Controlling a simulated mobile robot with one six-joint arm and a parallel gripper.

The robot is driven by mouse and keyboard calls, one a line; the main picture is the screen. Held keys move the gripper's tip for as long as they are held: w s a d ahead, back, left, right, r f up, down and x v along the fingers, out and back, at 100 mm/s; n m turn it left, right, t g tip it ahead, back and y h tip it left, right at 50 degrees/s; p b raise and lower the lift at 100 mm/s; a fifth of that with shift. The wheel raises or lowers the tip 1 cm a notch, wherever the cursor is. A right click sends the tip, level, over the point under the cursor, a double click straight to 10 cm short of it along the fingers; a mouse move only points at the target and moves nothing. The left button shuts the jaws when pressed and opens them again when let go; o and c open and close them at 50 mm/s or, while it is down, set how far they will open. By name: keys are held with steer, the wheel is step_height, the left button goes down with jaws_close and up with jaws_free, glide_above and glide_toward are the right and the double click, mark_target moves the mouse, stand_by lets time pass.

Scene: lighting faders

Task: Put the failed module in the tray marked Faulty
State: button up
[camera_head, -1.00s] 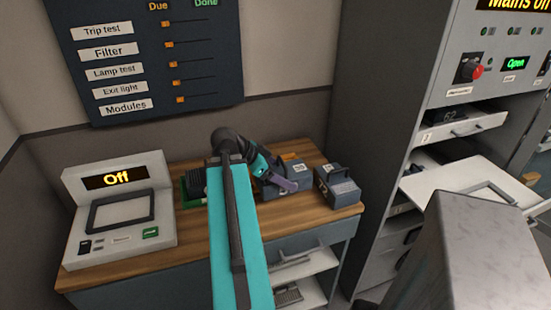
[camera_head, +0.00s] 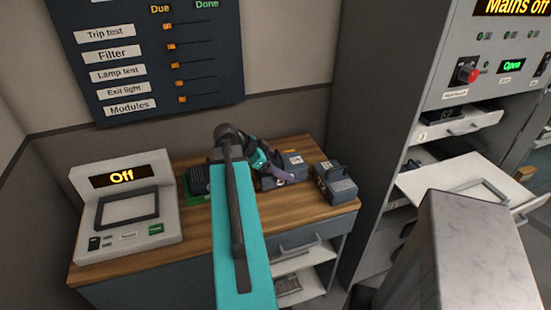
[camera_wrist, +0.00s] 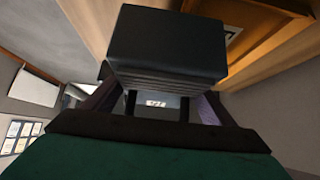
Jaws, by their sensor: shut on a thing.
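In the head view my gripper (camera_head: 268,165) is low over the back of the wooden bench, partly hidden by my arm. In the wrist view it is shut on a dark module (camera_wrist: 168,45), which fills the space ahead of the fingers. A small label shows between the fingers, too small to read. A grey module with a white label (camera_head: 296,161) is at the gripper in the head view; I cannot tell whether it touches the bench. Another grey module with a handle (camera_head: 337,186) stands to its right. I cannot make out a Faulty marking.
A dark ribbed block (camera_head: 198,180) sits on a green base left of my arm. A console reading Off (camera_head: 125,215) stands on the bench (camera_head: 185,246). A task board (camera_head: 150,60) hangs behind. The grey cabinet at right has a pulled-out shelf (camera_head: 450,180).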

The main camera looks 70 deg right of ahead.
steer(key=shift+w+d+f+p, duration=0.1)
steer(key=shift+w+d+p, duration=0.5)
steer(key=shift+d, duration=0.65)
steer(key=shift+w+d+f+p, duration=0.15)
steer(key=shift+w+d+p, duration=0.1)
steer(key=shift+w+d, duration=0.8)
steer(key=shift+w+d+f+p, duration=0.1)
steer(key=shift+w+d+p, duration=0.4)
steer(key=shift+d, duration=0.9)
steer(key=shift+w+d, duration=0.15)
steer(key=shift+d, duration=0.2)
steer(key=shift+f+p, duration=0.95)
steer(key=shift+f, duration=0.8)
steer(key=shift+f, duration=0.15)
steer(key=o, duration=1.8)
steer(key=shift+c, duration=0.2)
